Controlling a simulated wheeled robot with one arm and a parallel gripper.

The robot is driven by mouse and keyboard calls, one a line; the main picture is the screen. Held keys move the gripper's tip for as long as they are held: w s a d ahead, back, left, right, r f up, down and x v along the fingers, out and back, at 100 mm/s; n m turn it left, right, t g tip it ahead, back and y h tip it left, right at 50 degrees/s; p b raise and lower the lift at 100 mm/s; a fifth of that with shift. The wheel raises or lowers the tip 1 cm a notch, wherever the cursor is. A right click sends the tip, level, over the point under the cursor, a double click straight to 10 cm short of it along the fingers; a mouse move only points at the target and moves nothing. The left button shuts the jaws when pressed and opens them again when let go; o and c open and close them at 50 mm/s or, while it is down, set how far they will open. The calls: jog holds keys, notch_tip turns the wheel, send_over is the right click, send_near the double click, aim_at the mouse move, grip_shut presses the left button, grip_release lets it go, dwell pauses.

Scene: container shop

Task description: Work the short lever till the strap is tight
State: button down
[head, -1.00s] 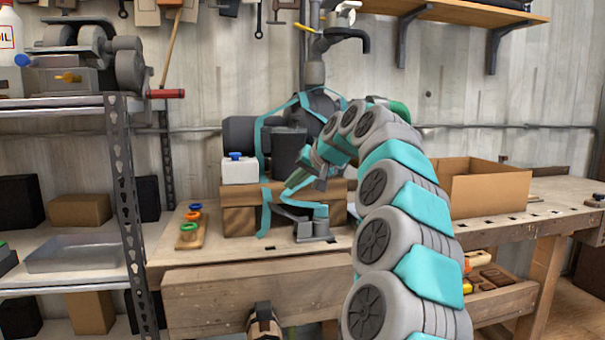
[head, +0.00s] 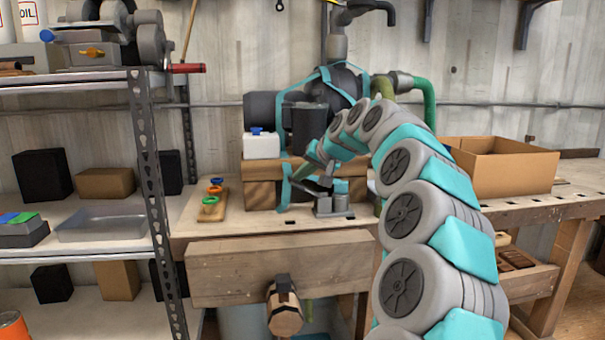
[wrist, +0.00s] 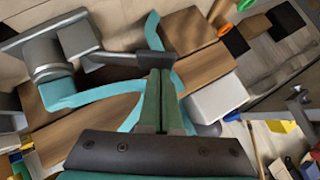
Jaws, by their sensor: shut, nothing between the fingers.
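The teal strap (head: 284,190) runs around the dark pump or motor (head: 303,122) and its wooden blocks. It shows as a teal band in the wrist view (wrist: 105,108). A grey ratchet (head: 333,207) sits at the front of the bench, also at left in the wrist view (wrist: 50,55). Its short dark lever (wrist: 128,59) sticks out toward my fingertips. My gripper (wrist: 160,72) is shut and empty, its green fingers pointing at the lever's end. It looks very close to the lever; I cannot tell if they touch. In the head view it is small and partly hidden.
A white box with a blue knob (head: 261,145) stands left of the ratchet. A tray with coloured rings (head: 212,207) lies farther left. An open cardboard box (head: 505,168) stands at right.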

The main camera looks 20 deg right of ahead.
aim_at(289, 178)
jog(key=shift+w+a+f+n+g+h+b, duration=0.25)
jog(key=shift+a+f+n+g+h+b, duration=0.35)
jog(key=shift+a+f+h+b, duration=0.45)
jog(key=shift+w+a+f+n+g+h+b, duration=0.15)
jog(key=shift+a+f+n+h+b, duration=0.2)
jog(key=shift+f+h, duration=0.3)
jog(key=shift+w+a+f+n+g+h+b, duration=0.1)
jog(key=shift+a+f+n+g+h+b, duration=0.1)
jog(key=shift+f+n+h+b, duration=0.4)
jog(key=shift+s, duration=0.1)
jog(key=shift+r, duration=0.1)
notch_tip(289, 178, up, 5)
jog(key=shift+s+f+p, duration=0.1)
jog(key=shift+s+p, duration=0.05)
jog(key=shift+p, duration=1.05)
jog(key=b+v, duration=0.1)
jog(key=v, duration=0.8)
jog(key=shift+s, duration=0.25)
jog(key=shift+s, duration=0.1)
